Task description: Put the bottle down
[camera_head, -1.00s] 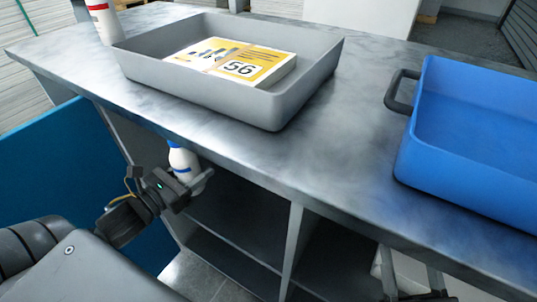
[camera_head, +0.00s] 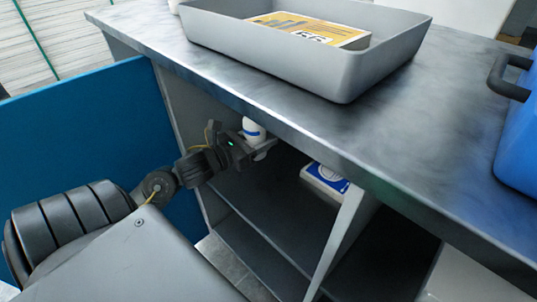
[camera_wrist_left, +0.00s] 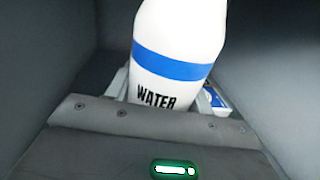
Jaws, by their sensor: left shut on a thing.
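A white water bottle with a blue band (camera_head: 253,131) shows in the head view, just under the front edge of the metal table (camera_head: 330,125). My left gripper (camera_head: 262,147) is shut on it and reaches into the shelf opening below the tabletop. In the left wrist view, the bottle (camera_wrist_left: 180,55) fills the middle, with the word WATER near the gripper. The bottle's upper part is hidden by the table edge in the head view. Whether its base touches the shelf (camera_head: 270,205) cannot be told. My right gripper is not in view.
A white and blue box (camera_head: 325,180) sits in the shelf space right of the bottle, by an upright divider (camera_head: 340,235). A grey tray (camera_head: 300,60) with a yellow-and-white pack (camera_head: 318,31) stands on the table. A blue crate (camera_head: 520,140) is at the right. A blue panel (camera_head: 80,150) stands left.

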